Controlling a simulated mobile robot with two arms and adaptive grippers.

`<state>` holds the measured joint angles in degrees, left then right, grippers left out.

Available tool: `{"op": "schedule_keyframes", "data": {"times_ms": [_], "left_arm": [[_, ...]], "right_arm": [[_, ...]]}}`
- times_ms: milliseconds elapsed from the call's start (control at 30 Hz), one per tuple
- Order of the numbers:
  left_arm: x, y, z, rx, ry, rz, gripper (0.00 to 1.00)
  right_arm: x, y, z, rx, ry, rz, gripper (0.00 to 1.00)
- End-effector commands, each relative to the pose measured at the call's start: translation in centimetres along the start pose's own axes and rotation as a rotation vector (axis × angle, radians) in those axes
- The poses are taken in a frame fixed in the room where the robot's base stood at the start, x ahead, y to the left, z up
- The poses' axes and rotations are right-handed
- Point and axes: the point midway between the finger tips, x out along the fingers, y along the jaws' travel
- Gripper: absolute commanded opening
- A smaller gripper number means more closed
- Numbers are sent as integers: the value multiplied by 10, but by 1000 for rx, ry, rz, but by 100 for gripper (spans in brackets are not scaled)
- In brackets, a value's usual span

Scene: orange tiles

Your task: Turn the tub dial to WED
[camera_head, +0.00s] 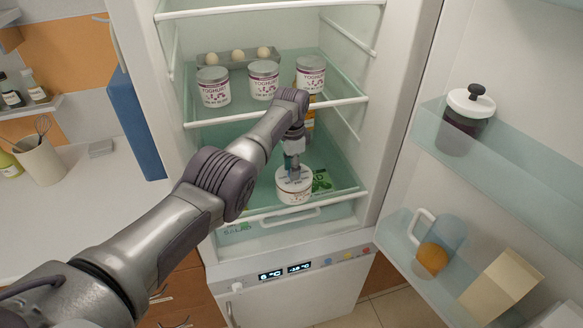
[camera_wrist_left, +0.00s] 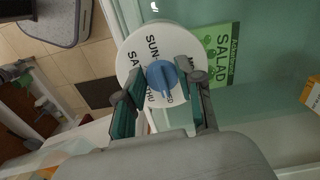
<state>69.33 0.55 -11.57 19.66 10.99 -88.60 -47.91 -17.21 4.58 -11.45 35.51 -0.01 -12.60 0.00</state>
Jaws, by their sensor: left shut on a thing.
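The white tub (camera_head: 294,191) stands upright near the front of a glass fridge shelf. My left gripper (camera_head: 292,166) reaches down onto its top from above. In the left wrist view the tub's round white lid (camera_wrist_left: 138,52) carries day names; SUN, THU and parts of others show. A blue dial (camera_wrist_left: 162,82) sits at its centre, between the fingers of my left gripper (camera_wrist_left: 162,86), which is shut on it. The fingers partly cover the lid, and I cannot tell for certain which day the dial points to. My right gripper is not in view.
Yoghurt tubs (camera_head: 263,80) and an egg tray (camera_head: 238,57) stand on the shelf above. A green salad pack (camera_wrist_left: 221,55) lies beside the tub. The open fridge door at right holds a lidded jar (camera_head: 465,115), a pitcher (camera_head: 444,235) and a carton (camera_head: 499,288).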

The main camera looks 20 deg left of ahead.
Motion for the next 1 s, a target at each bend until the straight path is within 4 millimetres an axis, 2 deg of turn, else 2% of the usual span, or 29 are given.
{"op": "schedule_keyframes", "data": {"times_ms": [133,167,300,667,767,1000], "left_arm": [[0,0,0,0,1,1,2],[0,0,0,-1,1,1,39],[0,0,0,-1,1,1,62],[-4,0,0,-1,2,-1,62],[-15,-1,-1,-1,3,-2,62],[-65,-1,-1,-1,3,-3,62]], "right_arm": [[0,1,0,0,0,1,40],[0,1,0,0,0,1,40],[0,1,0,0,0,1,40],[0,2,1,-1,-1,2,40],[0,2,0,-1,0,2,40],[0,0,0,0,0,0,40]]}}
